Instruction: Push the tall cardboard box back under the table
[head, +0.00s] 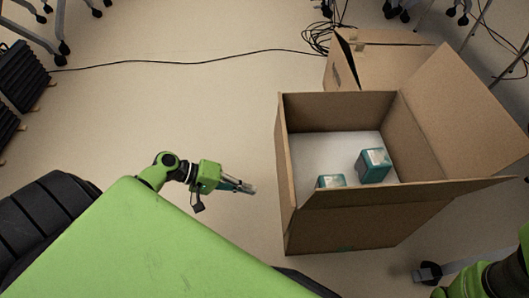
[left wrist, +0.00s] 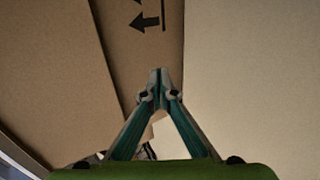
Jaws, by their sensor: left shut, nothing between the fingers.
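A large open cardboard box (head: 345,225) stands on the floor right of centre in the head view, flaps spread. Its visible inside holds a white layer and two teal-and-white packages (head: 373,165), (head: 331,181). A second cardboard box (head: 372,62) with a hand hole stands behind it; I cannot tell which is the tall one. My left gripper (head: 252,188) is shut and empty, left of the open box and apart from it in the head view. In the left wrist view the shut fingertips (left wrist: 160,74) show against brown cardboard (left wrist: 128,40) with black arrows. No table top is clearly visible.
Beige floor (head: 200,100) is clear left of the boxes. A black cable (head: 190,61) crosses it to a coil (head: 318,37). Chair bases (head: 62,30) stand at upper left, and thin metal legs (head: 477,22) at upper right. My right arm shows at bottom right.

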